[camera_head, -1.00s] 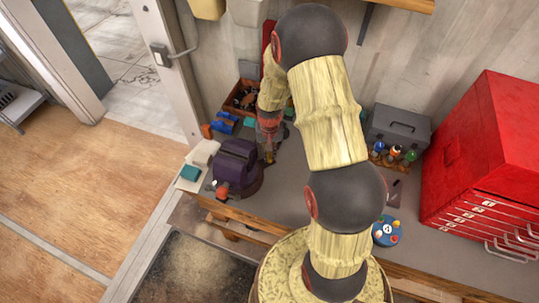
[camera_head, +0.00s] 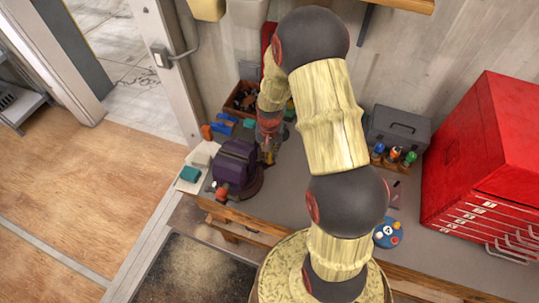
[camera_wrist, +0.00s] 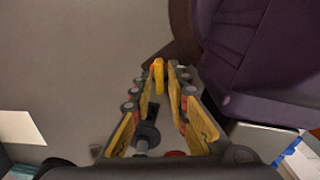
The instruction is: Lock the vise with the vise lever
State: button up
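The purple vise (camera_head: 237,160) stands on the left end of the workbench. A rod with a red end (camera_head: 221,192) shows at its front; I cannot tell whether it is the vise lever. My gripper (camera_head: 268,157) points down just right of the vise. In the wrist view the vise (camera_wrist: 240,45) fills the upper right. My gripper (camera_wrist: 163,78) is open there, its yellow fingers apart. A small orange-yellow piece (camera_wrist: 158,74) shows between the fingertips; I cannot tell what it is or whether it touches them. A dark rod-like part lies lower between the fingers.
The grey workbench (camera_head: 295,190) has clear room right of the vise. A teal block (camera_head: 190,173) lies on its left end. A bin of parts (camera_head: 242,98) stands behind. A grey toolbox (camera_head: 398,125), screwdrivers and a red cabinet (camera_head: 490,140) stand to the right.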

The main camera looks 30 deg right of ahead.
aim_at(270, 157)
jog(key=shift+o, duration=1)
jog(key=shift+f, duration=0.1)
notch_tip(270, 157, up, 12)
jog(key=shift+s, duration=0.1)
